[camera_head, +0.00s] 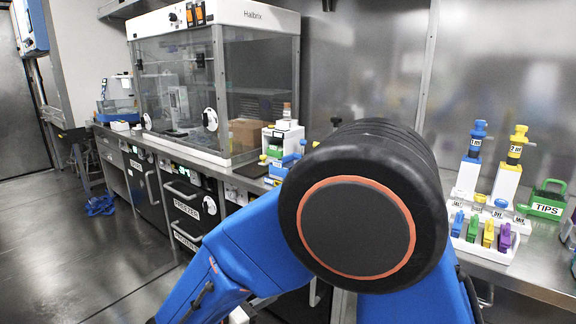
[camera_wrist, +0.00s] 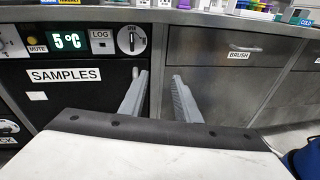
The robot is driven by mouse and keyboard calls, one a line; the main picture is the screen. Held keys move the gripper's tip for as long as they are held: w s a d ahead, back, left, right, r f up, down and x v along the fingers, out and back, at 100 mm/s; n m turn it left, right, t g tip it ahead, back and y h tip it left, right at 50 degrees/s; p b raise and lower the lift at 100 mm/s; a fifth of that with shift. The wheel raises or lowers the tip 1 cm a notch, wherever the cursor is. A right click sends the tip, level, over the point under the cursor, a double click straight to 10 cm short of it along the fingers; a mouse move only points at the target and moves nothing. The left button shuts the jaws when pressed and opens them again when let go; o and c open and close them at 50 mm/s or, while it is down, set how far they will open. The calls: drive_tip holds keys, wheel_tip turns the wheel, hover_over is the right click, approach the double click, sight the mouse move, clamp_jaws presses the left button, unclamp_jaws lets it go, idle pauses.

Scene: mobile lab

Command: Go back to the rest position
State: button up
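My gripper (camera_wrist: 158,98) shows in the wrist view with its two grey fingers apart and nothing between them. It is in front of the cabinet fronts below the bench top, between a black unit labelled SAMPLES (camera_wrist: 65,76) and a steel drawer labelled BRUSH (camera_wrist: 225,65). In the head view my blue arm with its large black joint fills the middle and lower right. The gripper itself is hidden in that view.
The steel bench (camera_head: 535,262) runs along the wall. It carries a glass cabinet labelled Halbrix (camera_head: 262,75), a rack of coloured pieces (camera_head: 487,240) and a green TIPS box (camera_head: 546,203). Freezer drawers (camera_head: 187,203) sit below. The floor (camera_head: 60,255) at left is mostly clear, with a blue object (camera_head: 99,206) on it.

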drive_tip(key=s+d+r+m+g+y, duration=0.15)
drive_tip(key=d+m+g, duration=0.3)
drive_tip(key=d, duration=0.65)
drive_tip(key=s+d+r+m+g+y, duration=0.15)
drive_tip(key=d+m+g, duration=0.3)
drive_tip(key=d, duration=0.65)
drive_tip(key=s+d+r+m+t+y, duration=0.2)
drive_tip(key=s+d+m+y, duration=0.7)
drive_tip(key=s+m, duration=0.6)
drive_tip(key=shift+s+d+m+t, duration=0.3)
drive_tip(key=shift+d+m, duration=0.5)
drive_tip(key=shift+d, duration=0.2)
